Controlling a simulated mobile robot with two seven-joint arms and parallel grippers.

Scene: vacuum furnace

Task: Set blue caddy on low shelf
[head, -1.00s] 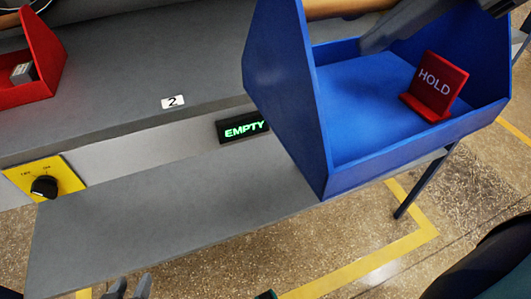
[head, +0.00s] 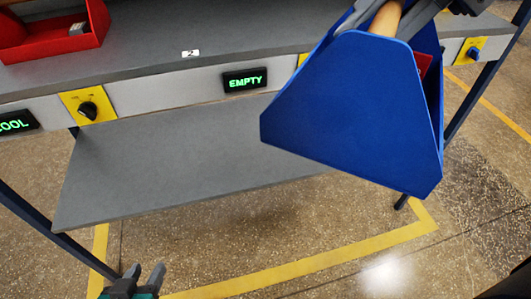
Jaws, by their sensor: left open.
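The blue caddy (head: 355,110) hangs in the air at the upper right, its triangular end panel facing me. My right gripper (head: 385,18) is shut on its wooden handle at the top edge of the view. The caddy's inside is mostly hidden; a strip of the red sign (head: 424,66) shows behind the panel. The grey low shelf (head: 170,175) lies under the worktop, left of and behind the caddy, and its visible surface is bare. The caddy covers the shelf's right part. My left gripper (head: 140,277) is open and empty at the bottom left, in front of the shelf.
The grey worktop (head: 230,45) runs above the shelf, with a red caddy (head: 60,42) at its left. Its front has a lit EMPTY display (head: 245,80) and a black knob (head: 88,110). Dark table legs (head: 45,225) stand at the sides. Yellow lines mark the floor.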

